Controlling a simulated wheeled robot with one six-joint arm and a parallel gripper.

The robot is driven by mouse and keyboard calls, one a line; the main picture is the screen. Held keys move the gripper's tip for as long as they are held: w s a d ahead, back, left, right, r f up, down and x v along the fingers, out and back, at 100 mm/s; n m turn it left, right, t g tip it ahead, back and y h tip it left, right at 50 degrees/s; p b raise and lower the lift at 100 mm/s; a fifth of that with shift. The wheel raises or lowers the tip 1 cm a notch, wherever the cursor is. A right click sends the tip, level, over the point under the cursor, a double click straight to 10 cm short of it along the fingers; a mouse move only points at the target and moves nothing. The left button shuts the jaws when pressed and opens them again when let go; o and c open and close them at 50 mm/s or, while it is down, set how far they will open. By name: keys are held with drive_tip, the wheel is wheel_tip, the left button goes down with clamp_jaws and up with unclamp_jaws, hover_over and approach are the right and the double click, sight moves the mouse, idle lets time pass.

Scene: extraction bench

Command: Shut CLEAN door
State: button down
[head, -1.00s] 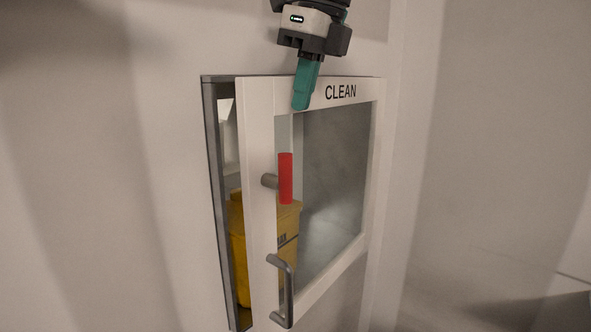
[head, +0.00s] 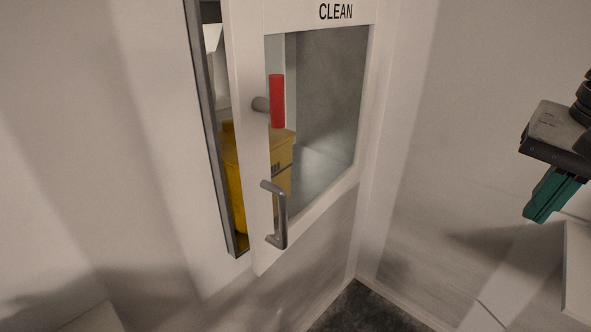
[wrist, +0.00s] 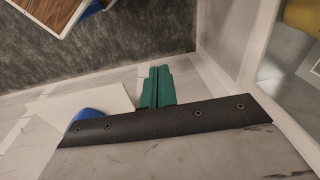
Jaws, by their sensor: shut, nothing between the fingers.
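The CLEAN door (head: 310,221) is a white-framed glass door, hinged at its right and standing a little ajar, with a gap along its left edge. A grey bar handle (head: 280,218) and a red lever (head: 277,101) on a grey stub sit on its left side. My gripper (head: 537,219), with green fingers, is shut and empty. It is well to the right of the door and touches nothing there. In the wrist view, the closed green fingers (wrist: 158,88) show above the black palm edge.
A yellow bin (head: 234,190) stands inside the cabinet behind the door. White walls stand on both sides, with dark floor (head: 365,310) below. In the wrist view, a blue object (wrist: 86,116), a white panel (wrist: 95,105) and a wood-topped piece (wrist: 50,15) show.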

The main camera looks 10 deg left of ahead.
drive_tip(key=s+d+f+n+g, duration=0.25)
drive_tip(key=s+f, duration=0.25)
drive_tip(key=f, duration=0.4)
drive_tip(key=w+a+f+m+g+y, duration=0.2)
drive_tip(key=a+f+m+y, duration=0.1)
drive_tip(key=a, duration=0.2)
drive_tip(key=w+a+r+m+g+y, duration=0.2)
drive_tip(key=w+a+m+y, duration=0.6)
drive_tip(key=m, duration=0.5)
drive_tip(key=w+a+r+m+g+y, duration=0.2)
drive_tip(key=w+a+m+y, duration=0.3)
drive_tip(key=w+a+m, duration=0.65)
drive_tip(key=shift+m+t, duration=0.25)
drive_tip(key=shift+m, duration=0.45)
drive_tip(key=shift+w+x, duration=0.15)
drive_tip(key=shift+x, duration=2.9)
drive_tip(key=shift+w+x, duration=0.2)
drive_tip(key=shift+x, duration=2.8)
